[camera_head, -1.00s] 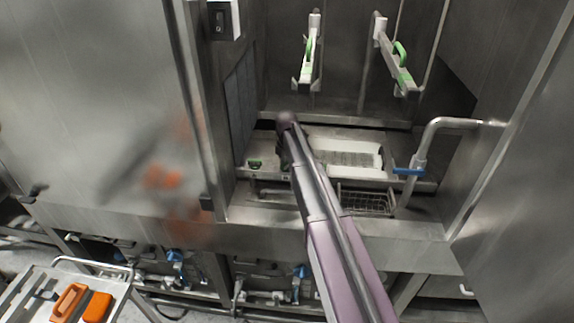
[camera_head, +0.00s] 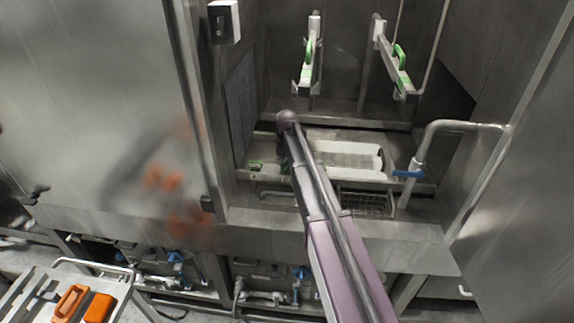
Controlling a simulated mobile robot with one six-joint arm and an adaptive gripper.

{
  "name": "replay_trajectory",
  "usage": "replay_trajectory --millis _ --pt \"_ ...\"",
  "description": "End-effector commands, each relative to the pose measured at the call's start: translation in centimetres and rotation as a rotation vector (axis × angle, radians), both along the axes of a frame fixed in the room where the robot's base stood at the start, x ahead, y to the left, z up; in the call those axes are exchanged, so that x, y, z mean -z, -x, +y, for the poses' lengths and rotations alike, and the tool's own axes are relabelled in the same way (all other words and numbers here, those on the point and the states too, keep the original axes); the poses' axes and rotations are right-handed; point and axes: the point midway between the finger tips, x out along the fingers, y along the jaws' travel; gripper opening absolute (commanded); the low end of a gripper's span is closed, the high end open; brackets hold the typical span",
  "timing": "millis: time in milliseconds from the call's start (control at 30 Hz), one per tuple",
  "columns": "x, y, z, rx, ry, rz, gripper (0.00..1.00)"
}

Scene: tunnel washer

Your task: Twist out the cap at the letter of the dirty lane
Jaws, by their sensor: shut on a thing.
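A green cap (camera_head: 255,165) sits at the left end of the steel ledge inside the washer bay, with a small mark below it that is too small to read. My arm reaches into the bay from the lower right. My gripper (camera_head: 284,165) points down beyond the arm's end, just right of that green cap and mostly hidden by my arm. It is shut on a cap, of which only a hint of green shows. Other caps along the ledge, if any, are hidden behind my arm.
A white-edged tray (camera_head: 375,160) and a wire basket (camera_head: 368,204) lie right of my arm. A pipe with a blue lever (camera_head: 408,173) stands further right.

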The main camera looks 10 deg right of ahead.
Motion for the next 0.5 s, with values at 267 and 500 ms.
replay_trajectory --millis 267,500 --pt "-1.2 0.0 0.0 0.000 0.000 0.000 0.07" --pt "-2.0 0.0 0.0 0.001 0.000 0.000 0.07"
